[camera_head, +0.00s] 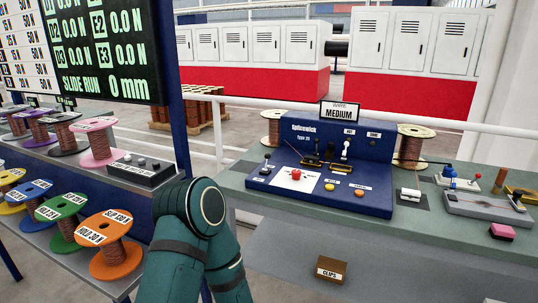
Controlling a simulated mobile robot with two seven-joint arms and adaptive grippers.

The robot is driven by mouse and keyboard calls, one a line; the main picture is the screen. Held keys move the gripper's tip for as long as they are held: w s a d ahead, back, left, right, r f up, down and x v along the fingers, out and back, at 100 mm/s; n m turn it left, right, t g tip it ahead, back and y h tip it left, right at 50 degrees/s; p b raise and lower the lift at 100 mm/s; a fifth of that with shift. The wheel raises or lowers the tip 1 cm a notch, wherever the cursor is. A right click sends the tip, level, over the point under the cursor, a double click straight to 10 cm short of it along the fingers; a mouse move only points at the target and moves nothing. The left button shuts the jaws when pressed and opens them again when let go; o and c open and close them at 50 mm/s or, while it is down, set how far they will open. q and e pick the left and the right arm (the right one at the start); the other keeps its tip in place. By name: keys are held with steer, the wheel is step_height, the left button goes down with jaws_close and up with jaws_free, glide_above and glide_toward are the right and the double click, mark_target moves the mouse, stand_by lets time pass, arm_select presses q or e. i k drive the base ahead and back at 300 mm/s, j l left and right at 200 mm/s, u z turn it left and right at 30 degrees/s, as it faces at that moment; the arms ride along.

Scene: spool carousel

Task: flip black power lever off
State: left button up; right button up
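The blue splicing machine (345,203) stands on the grey-green bench to the right of centre. At its left end a small lever (267,161) stands upright on a dark base. Another lever (345,148) with a pale handle stands near the machine's back panel. Dark clamp-like parts (311,159) lie between them. The levers are too small to tell for sure which is the black power lever, or its on or off position. Neither gripper is in view; only a teal link of my own arm shows at the bottom centre.
A red button (296,174) and yellow and orange buttons are on the machine. A "MEDIUM" sign (339,113) stands behind it. Wire spools (410,145) flank it. Small tools lie on the bench at right. A spool rack (108,250) stands at left. A "CLIPS" box (330,270) is in front.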

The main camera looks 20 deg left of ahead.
mark_target(267, 156)
steer(key=i+j, duration=0.95)
steer(key=j, duration=0.15)
steer(key=u, duration=0.05)
